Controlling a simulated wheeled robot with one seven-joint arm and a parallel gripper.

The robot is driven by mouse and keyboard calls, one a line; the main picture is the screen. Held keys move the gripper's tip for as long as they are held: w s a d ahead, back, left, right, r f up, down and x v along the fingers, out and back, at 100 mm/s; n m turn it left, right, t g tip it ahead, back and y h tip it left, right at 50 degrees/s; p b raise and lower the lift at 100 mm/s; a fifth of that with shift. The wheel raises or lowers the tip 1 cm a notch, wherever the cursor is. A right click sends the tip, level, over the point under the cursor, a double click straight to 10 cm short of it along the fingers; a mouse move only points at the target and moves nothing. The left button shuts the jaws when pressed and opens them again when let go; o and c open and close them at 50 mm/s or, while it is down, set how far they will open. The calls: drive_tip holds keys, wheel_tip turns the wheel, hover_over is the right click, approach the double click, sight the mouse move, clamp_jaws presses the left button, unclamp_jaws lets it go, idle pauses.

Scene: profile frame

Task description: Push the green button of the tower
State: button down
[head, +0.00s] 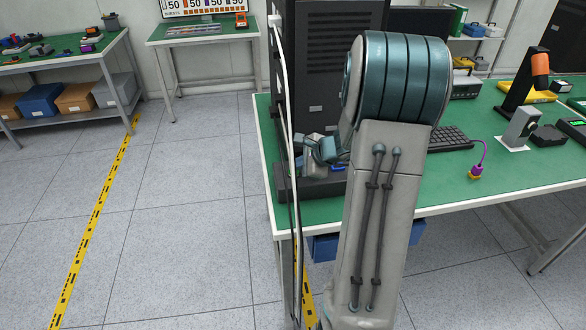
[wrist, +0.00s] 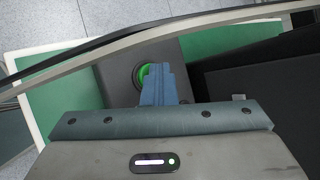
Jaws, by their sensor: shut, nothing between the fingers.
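The green button (wrist: 143,76) is round, set in a dark ring on a grey-black base, and shows in the wrist view. My gripper (wrist: 157,72) is shut and empty. Its blue fingers overlap the right side of the button in that view, hiding part of it; I cannot tell whether they touch it. In the head view my gripper (head: 322,148) is low in front of the black tower (head: 322,50), above its dark base (head: 308,188). The button cannot be made out there. My arm hides the right part of the tower.
Cables (head: 287,105) hang down along the tower's left side and cross the wrist view above the fingers. The green table (head: 500,165) holds a keyboard (head: 449,139) and a purple-corded item (head: 475,172). The floor (head: 180,190) to the left is clear.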

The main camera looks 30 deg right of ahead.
sight(298, 172)
drive_tip(key=shift+r+p, duration=2.25)
drive_tip(key=shift+r, duration=0.85)
